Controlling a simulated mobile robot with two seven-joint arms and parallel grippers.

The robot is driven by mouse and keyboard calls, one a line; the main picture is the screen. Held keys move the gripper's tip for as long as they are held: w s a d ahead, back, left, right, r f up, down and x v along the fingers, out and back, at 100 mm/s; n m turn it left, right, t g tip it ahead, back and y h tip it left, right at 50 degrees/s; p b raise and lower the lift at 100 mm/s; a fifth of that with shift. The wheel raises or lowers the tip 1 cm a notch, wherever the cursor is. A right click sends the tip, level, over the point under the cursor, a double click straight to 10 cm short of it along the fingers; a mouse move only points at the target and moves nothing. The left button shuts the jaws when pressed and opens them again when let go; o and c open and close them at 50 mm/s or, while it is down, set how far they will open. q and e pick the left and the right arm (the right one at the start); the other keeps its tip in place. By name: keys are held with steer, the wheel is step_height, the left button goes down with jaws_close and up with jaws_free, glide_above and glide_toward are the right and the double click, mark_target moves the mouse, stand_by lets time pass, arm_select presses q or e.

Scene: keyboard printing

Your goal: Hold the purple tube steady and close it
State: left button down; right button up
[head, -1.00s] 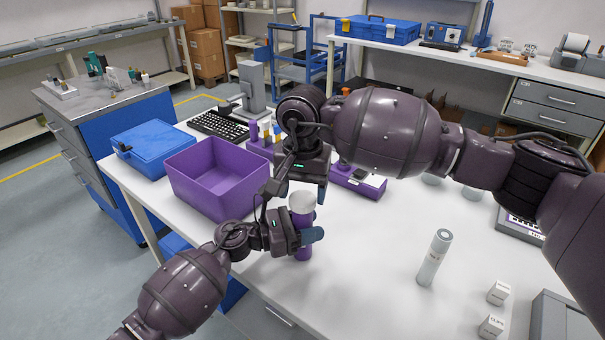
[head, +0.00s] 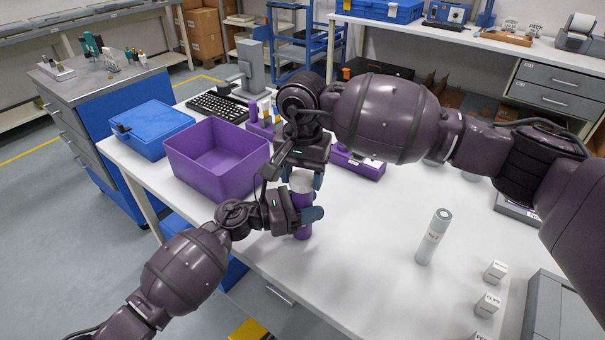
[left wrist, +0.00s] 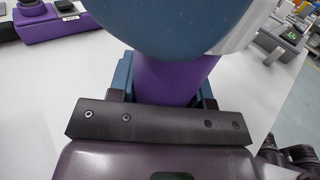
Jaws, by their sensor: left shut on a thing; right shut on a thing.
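The purple tube (head: 303,231) stands upright at the near edge of the white table, with a white lid (head: 301,182) at its top. My left gripper (head: 306,215) is shut around the tube's body from the left. My right gripper (head: 303,179) points down from above and is shut on the lid, one finger on each side. In the left wrist view the purple tube (left wrist: 172,82) stands between my left fingers. A large blue-grey rounded shape covers the tube's top there, so the join of lid and tube is hidden.
A purple bin (head: 215,158) and a blue case (head: 152,130) are on the left. A purple device (head: 358,165) lies behind my right gripper. A white cylinder (head: 433,238) and small white boxes (head: 488,304) stand at the right. The table between is clear.

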steer(key=m, duration=2.6)
steer(key=shift+m, duration=0.4)
steer(key=m, duration=0.3)
steer(key=shift+f, duration=0.1)
steer(key=o, duration=1)
